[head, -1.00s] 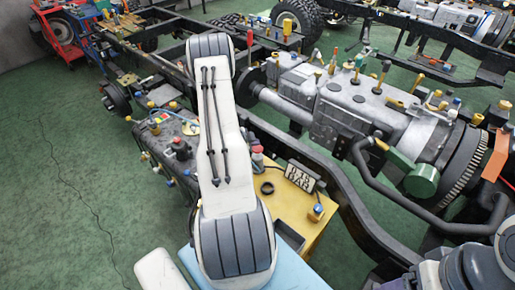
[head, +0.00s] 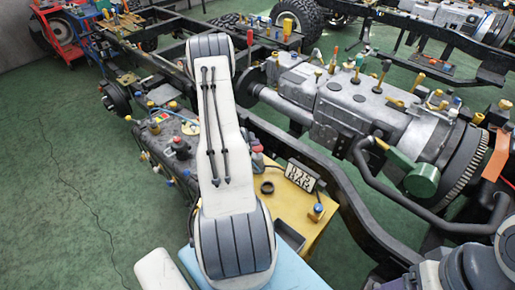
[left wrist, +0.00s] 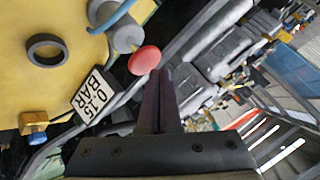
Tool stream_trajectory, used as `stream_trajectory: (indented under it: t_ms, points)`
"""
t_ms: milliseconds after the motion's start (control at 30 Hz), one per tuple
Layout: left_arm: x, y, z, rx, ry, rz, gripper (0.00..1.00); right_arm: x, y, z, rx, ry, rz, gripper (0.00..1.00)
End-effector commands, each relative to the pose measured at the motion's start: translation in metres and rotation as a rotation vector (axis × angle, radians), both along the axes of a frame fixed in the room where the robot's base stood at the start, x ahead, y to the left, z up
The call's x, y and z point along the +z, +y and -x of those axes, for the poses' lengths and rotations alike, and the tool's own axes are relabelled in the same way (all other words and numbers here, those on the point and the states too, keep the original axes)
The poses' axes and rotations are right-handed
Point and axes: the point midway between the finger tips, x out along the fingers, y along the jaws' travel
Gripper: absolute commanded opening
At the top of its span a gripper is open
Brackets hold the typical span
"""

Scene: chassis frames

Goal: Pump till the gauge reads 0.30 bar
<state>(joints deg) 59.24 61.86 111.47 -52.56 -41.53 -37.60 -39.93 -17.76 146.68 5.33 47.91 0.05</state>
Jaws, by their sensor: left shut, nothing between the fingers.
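The gauge is a small white sign (left wrist: 92,101) with dark characters that read 0.15 BAR in the left wrist view. It also stands on the yellow bench in the head view (head: 300,177), where it is too small to read. A round red knob (left wrist: 145,60) tops a grey cylinder (left wrist: 126,36), apparently the pump, with a blue hose on it. My left gripper (left wrist: 161,75) is shut and empty, its fingertips close beside the red knob; I cannot tell if they touch. In the head view my left arm hides this gripper. My right gripper is not in view.
The yellow bench top (left wrist: 20,85) carries a black ring (left wrist: 45,50) and a blue-and-brass fitting (left wrist: 33,128). A chassis rail (head: 345,205) and a grey gearbox (head: 350,105) stand to the right. Green floor is open at left.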

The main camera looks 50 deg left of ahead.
Motion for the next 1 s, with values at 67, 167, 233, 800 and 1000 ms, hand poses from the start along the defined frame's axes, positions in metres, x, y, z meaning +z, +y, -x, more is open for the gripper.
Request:
stream_trajectory:
  t_ms: [67, 167, 233, 800, 1000]
  points:
    - [-0.0049, 0.0003, 0.0, 0.0, 0.0, 0.0, 0.0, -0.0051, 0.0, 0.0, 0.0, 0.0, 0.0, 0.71]
    - [-0.005, 0.0004, 0.0, 0.0, 0.0, 0.0, 0.0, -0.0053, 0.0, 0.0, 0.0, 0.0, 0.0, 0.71]
    - [-0.0043, 0.0005, 0.0, 0.0, 0.0, 0.0, 0.0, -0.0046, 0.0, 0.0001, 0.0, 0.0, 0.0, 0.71]
    - [-0.0085, 0.0004, 0.0, 0.0, 0.0, 0.0, 0.0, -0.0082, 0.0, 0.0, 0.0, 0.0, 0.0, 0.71]
    - [-0.011, 0.0004, 0.0, 0.0, 0.0, 0.0, 0.0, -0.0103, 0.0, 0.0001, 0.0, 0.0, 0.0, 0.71]
